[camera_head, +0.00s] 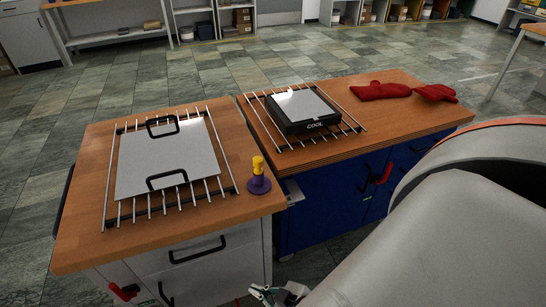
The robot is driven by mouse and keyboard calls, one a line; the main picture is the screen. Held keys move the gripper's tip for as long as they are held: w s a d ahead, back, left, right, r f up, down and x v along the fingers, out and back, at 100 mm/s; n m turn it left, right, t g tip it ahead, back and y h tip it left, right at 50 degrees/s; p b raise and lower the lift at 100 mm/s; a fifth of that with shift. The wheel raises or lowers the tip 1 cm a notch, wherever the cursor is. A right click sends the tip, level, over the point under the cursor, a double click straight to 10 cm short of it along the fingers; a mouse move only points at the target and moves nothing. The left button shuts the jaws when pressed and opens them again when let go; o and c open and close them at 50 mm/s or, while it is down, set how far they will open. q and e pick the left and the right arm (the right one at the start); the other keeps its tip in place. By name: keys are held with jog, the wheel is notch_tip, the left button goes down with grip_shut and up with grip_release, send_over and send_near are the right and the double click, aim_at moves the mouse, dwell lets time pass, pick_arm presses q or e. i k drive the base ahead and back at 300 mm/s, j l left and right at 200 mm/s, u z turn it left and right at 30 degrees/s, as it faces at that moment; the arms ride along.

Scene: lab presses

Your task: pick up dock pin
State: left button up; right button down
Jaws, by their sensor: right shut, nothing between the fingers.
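A small yellow pin (258,166), which looks like the dock pin, stands upright on a round purple base (259,185). It is near the right edge of the left wooden bench top (100,250). My right gripper (268,292) shows only partly at the bottom edge of the head view. It is shut and empty, low in front of the benches and well apart from the pin. My large grey arm link fills the lower right. My left gripper is not in view.
A metal plate with two black handles (168,160) lies on a rod rack beside the pin. Red-handled fixtures (125,292) stick out from the fronts.

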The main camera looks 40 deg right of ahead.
aim_at(257, 162)
jog(key=l, duration=1)
jog(key=k+l, duration=0.15)
jog(key=l, duration=0.85)
